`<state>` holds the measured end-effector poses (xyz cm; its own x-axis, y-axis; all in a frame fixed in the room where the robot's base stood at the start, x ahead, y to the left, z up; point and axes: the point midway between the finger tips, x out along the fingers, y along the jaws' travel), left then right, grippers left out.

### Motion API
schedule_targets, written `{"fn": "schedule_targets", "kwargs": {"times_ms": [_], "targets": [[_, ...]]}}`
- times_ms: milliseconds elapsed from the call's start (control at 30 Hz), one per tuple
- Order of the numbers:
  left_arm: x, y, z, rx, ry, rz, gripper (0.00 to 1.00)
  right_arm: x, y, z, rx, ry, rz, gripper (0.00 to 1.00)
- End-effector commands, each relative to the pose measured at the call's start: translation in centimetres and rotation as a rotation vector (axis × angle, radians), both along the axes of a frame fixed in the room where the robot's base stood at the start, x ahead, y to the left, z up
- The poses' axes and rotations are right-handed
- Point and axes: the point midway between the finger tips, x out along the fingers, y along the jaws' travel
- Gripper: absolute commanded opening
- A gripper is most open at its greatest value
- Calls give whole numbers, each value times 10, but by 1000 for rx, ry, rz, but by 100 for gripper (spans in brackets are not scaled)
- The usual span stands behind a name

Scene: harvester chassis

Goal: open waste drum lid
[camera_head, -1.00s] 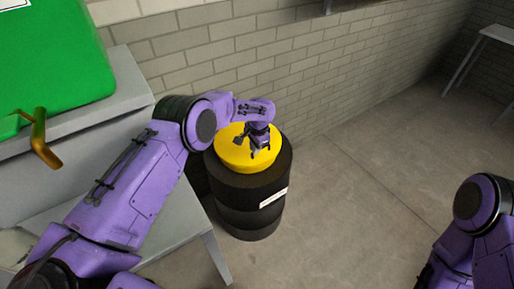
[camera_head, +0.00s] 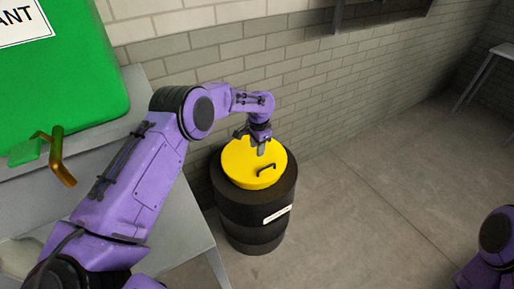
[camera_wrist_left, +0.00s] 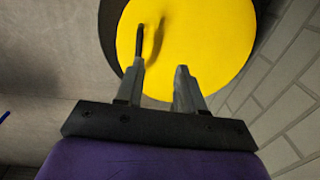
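The waste drum (camera_head: 250,218) is black with a pale label and stands on the floor by the brick wall. Its round yellow lid (camera_head: 240,168) lies flat on top. A thin black handle (camera_head: 265,170) stands on the lid; it also shows in the left wrist view (camera_wrist_left: 139,42). My left gripper (camera_head: 251,146) is over the back part of the lid, apart from the handle in the head view. In the left wrist view its fingers (camera_wrist_left: 160,78) are spread with nothing between them, the handle just beyond the left finger. My right gripper is out of view.
A grey bench (camera_head: 185,215) stands left of the drum, bearing a green container (camera_head: 75,85) with a brass-coloured tap (camera_head: 56,155). The brick wall (camera_head: 290,75) is close behind the drum. Floor to the drum's right is clear.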

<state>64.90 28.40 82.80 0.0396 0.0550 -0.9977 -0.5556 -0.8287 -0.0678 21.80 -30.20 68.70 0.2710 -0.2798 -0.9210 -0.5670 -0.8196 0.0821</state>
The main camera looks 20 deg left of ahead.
Motion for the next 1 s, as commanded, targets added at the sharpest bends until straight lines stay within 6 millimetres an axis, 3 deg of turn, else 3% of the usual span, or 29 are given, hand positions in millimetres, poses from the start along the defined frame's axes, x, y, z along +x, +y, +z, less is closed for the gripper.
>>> {"fn": "schedule_targets", "kwargs": {"times_ms": [300,400,533,1000], "targets": [[-2,-1,70,-2,-4,3,38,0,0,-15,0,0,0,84],[-2,-1,85,-2,-1,5,38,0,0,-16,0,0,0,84],[-3,-1,94,-2,0,4,38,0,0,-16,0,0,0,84],[-3,-1,95,-2,0,4,38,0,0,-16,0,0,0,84]]}}
